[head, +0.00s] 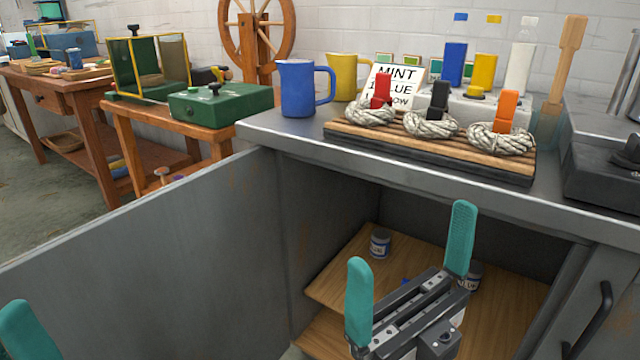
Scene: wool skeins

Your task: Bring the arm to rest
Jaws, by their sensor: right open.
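My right gripper (411,235) is in front of the open cabinet, low in the head view. Its two teal fingers stand wide apart with nothing between them. Part of its body hides the cabinet shelf behind it. One teal finger of my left gripper (28,332) shows at the bottom left corner. The rest of that gripper is out of the picture. Three wool skeins (430,125) with red, black and orange tags lie in a row on a striped wooden board (440,148) on the counter, apart from both grippers.
The grey cabinet door (150,260) stands open on the left. Inside, jars (380,243) stand on a wooden shelf (335,275). The counter (285,135) holds a blue jug (298,88), a yellow jug (343,75), a sign (395,85) and several bottles. A green box (220,103) sits on a wooden bench.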

